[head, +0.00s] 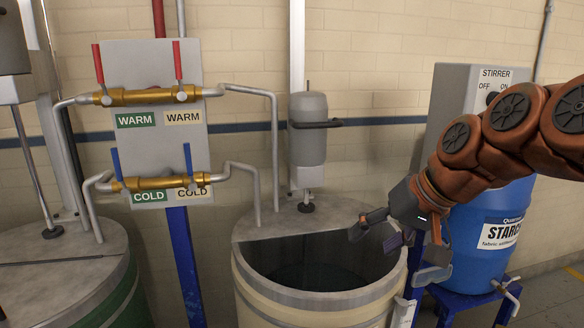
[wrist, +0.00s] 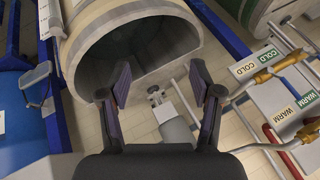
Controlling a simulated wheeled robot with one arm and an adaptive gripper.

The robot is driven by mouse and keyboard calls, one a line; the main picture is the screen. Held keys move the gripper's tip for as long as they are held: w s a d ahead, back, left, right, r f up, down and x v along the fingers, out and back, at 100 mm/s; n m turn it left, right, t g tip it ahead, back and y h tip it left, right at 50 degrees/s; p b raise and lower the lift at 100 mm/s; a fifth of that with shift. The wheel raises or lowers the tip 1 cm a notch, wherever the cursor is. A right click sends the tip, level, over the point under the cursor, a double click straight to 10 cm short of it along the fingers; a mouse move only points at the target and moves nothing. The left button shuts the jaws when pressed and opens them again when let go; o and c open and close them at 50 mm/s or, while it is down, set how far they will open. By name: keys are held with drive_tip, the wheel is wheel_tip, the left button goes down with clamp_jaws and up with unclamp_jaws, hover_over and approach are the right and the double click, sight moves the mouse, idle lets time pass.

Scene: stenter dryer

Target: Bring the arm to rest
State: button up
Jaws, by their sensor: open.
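My gripper (head: 392,238) is open and empty in the head view, at the end of my orange-brown arm. It hangs near the right rim of an open round vat (head: 258,290), in front of a blue starch drum. In the wrist view my gripper (wrist: 164,85) shows two dark fingers spread apart with nothing between them. The vat (wrist: 193,52) lies beyond the fingers in that view, its dark opening partly behind the left finger.
A panel (head: 150,60) with red and blue valve levers stands left of a grey stirrer motor (head: 308,128). The blue drum (head: 490,230) sits on a blue stand at right, below the stirrer switch box (head: 455,90). Another vat (head: 70,275) is at far left.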

drive_tip(key=s+d+f+g+h+p, duration=0.1)
drive_tip(key=s+d+f+g+h, duration=0.1)
drive_tip(key=s+f, duration=0.7)
drive_tip(key=s+d+f+g+h+p, duration=0.1)
drive_tip(key=s+d+f+g+h, duration=0.1)
drive_tip(key=s+f, duration=0.8)
drive_tip(key=s+g+h, duration=0.1)
drive_tip(key=s+g, duration=0.1)
drive_tip(key=s, duration=0.4)
drive_tip(key=shift+s+f, duration=0.2)
